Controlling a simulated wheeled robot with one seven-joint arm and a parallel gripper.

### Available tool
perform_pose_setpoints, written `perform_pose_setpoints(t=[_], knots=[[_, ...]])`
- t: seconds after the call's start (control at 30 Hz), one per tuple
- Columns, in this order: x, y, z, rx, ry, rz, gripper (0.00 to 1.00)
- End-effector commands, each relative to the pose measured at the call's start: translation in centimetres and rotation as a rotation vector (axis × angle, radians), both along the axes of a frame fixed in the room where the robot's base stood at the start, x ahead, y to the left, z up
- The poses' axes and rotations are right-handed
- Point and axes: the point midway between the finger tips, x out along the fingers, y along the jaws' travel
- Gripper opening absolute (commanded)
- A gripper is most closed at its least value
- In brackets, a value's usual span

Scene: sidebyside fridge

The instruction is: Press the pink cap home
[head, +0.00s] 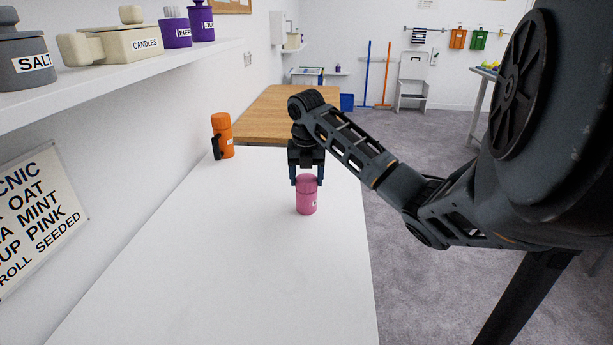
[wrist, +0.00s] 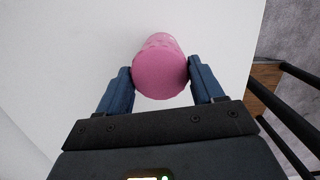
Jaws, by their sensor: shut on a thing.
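A pink flask (head: 306,202) stands upright on the white counter, with a darker pink cap (head: 307,180) on its top. My gripper (head: 307,181) comes straight down over it, with one finger on each side of the cap. In the wrist view the round top of the cap (wrist: 161,73) sits between the two blue fingers (wrist: 162,88), which are shut on it. The flask's body shows behind the cap there. I cannot tell whether a gap is left between the cap and the flask.
An orange flask (head: 222,136) with a dark handle stands farther back by the wall. The white counter (head: 230,270) is otherwise bare. A shelf (head: 120,80) with labelled jars runs along the left wall. A wooden counter (head: 275,108) lies beyond.

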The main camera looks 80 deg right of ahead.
Motion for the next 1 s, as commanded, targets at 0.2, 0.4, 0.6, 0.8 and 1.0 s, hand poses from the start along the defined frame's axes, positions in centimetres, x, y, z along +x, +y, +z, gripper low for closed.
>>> perform_pose_setpoints(t=[0.2, 0.4, 0.6, 0.8, 1.0], knots=[[0.0, 0.0, -0.3, 0.000, 0.000, 0.000, 0.76], [0.0, 0.0, -0.3, 0.000, 0.000, 0.000, 0.95], [0.0, 0.0, -0.3, 0.000, 0.000, 0.000, 0.97], [0.0, 0.1, 0.8, -0.002, -0.001, 0.001, 0.97], [0.0, 0.6, 4.0, -0.003, -0.001, 0.000, 0.97]])
